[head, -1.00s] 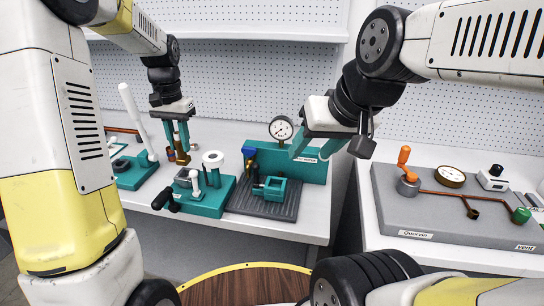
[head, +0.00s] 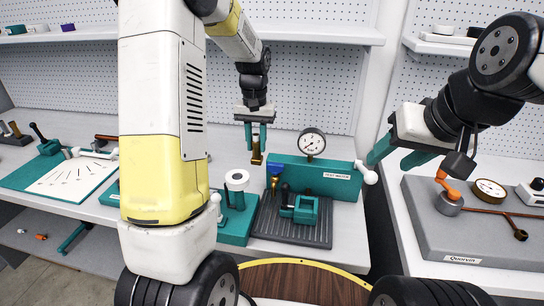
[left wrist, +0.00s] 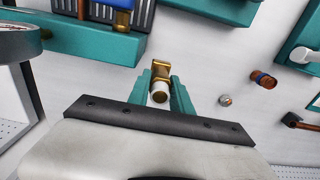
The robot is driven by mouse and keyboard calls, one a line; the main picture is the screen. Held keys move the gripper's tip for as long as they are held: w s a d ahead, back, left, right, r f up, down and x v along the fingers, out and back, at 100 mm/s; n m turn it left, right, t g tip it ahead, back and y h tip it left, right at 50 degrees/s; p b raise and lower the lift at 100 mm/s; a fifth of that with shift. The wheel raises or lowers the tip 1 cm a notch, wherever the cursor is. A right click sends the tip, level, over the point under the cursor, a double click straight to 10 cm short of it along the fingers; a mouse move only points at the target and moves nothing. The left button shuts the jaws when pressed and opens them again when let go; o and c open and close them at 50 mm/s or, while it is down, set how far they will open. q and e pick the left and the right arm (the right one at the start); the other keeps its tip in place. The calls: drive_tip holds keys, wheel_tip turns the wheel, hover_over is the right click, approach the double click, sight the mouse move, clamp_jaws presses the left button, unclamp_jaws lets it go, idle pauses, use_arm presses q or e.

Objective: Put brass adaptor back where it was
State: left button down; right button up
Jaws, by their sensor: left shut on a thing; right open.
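My left gripper (head: 256,145) is shut on the brass adaptor (head: 257,158), which hangs upright between its teal fingers, left of the round gauge. In the left wrist view the brass adaptor (left wrist: 161,71) sits between the fingertips, with a pale ring and brown opening facing the camera. Whether it touches anything below is hard to tell. My right gripper (head: 398,155) is open and empty, at the right end of the teal test station (head: 335,184).
A pressure gauge (head: 312,141) stands on the test station. A blue-topped valve (head: 275,170) and teal vise (head: 303,209) are in front, by a white cylinder (head: 237,180). In the wrist view, a copper-coloured fitting (left wrist: 263,79) and small metal piece (left wrist: 225,100) lie on the bench.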

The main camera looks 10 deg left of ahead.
sight(256, 134)
use_arm(q)
drive_tip(key=shift+f, duration=3.5)
drive_tip(key=c, duration=1.5)
unclamp_jaws()
drive_tip(key=shift+f, duration=0.1)
drive_tip(key=shift+o, duration=0.3)
wheel_tip(256, 134, up, 12)
drive_tip(key=shift+f, duration=0.1)
drive_tip(key=s+d+r+t+h, duration=0.1)
drive_tip(key=s+r+t, duration=0.2)
drive_tip(key=s, duration=0.9)
drive_tip(key=s+d+r+t+h, duration=0.1)
drive_tip(key=s+r+t, duration=0.2)
drive_tip(key=s+r, duration=0.4)
drive_tip(key=s, duration=0.5)
drive_tip(key=shift+s, duration=0.2)
